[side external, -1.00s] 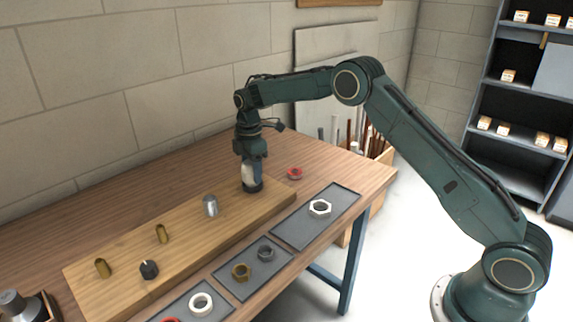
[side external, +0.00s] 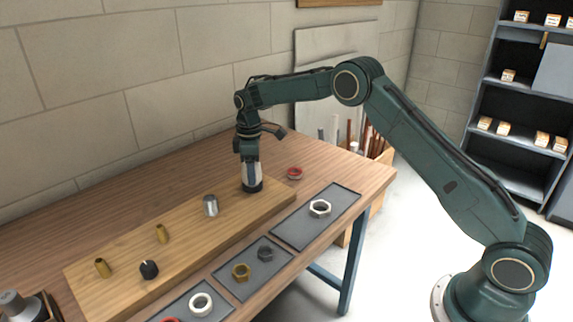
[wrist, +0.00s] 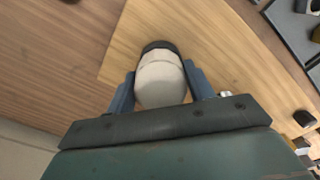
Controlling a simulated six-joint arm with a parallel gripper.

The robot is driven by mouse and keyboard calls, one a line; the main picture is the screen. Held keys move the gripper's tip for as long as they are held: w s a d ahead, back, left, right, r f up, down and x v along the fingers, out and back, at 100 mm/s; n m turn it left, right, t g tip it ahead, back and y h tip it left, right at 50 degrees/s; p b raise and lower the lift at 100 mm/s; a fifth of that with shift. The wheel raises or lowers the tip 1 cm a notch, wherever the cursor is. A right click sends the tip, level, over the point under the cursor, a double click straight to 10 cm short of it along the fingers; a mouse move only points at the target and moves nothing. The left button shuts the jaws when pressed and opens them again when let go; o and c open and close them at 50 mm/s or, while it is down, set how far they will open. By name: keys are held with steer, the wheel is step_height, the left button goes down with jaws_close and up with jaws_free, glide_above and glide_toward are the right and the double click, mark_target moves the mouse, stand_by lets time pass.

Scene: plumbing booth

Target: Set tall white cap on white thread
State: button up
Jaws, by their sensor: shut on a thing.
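My gripper (side external: 251,182) points down over the far right part of the wooden board. It is shut on the tall white cap, which shows in the wrist view (wrist: 160,85) as a pale rounded body between the two blue-grey fingers. In the side view the white cap (side external: 251,170) looks upright. A dark ring (wrist: 160,46) shows at the cap's far end, at board level.
The board (side external: 110,295) also carries a silver cylinder (side external: 210,205), two brass pieces (side external: 162,233) and a black piece (side external: 149,270). Grey trays (side external: 290,232) in front hold nuts and rings. A red ring (side external: 294,173) lies on the table behind the board.

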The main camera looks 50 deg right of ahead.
steer(key=o, duration=1.5)
steer(key=shift+o, duration=0.2)
steer(key=shift+r, duration=0.15)
steer(key=shift+r, duration=2.35)
steer(key=shift+r, duration=0.1)
